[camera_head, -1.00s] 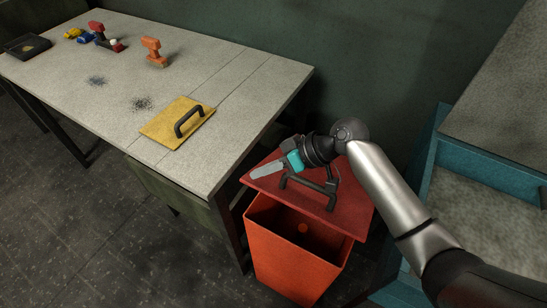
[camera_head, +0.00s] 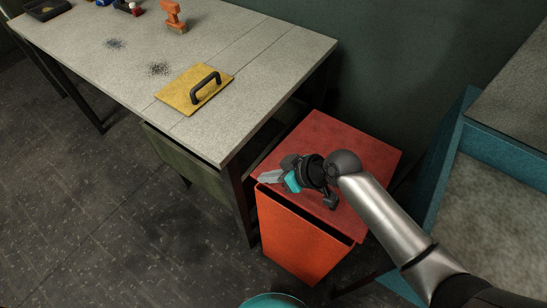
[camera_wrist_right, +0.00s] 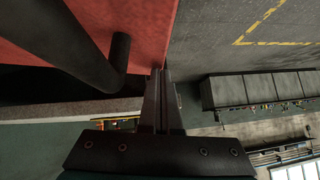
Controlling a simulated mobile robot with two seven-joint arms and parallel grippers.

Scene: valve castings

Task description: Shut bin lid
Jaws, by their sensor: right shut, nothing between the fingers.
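The orange-red bin (camera_head: 300,245) stands on the floor beside the workbench. Its red lid (camera_head: 362,155) covers nearly all of the opening. A narrow dark gap shows below the lid's front edge. My right gripper (camera_head: 267,178) is shut and empty, low over the front left part of the lid. It hides much of the dark lid handle (camera_head: 330,201). In the right wrist view the shut fingers (camera_wrist_right: 160,95) are beside the handle (camera_wrist_right: 105,60), near the edge of the red lid (camera_wrist_right: 145,25); contact is unclear. My left gripper is not in view.
The grey workbench (camera_head: 245,55) stands left of the bin, its corner close to the lid. A yellow plate with a black handle (camera_head: 188,95) and an orange tool (camera_head: 174,18) lie on it. A teal-walled container (camera_head: 452,150) stands to the right.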

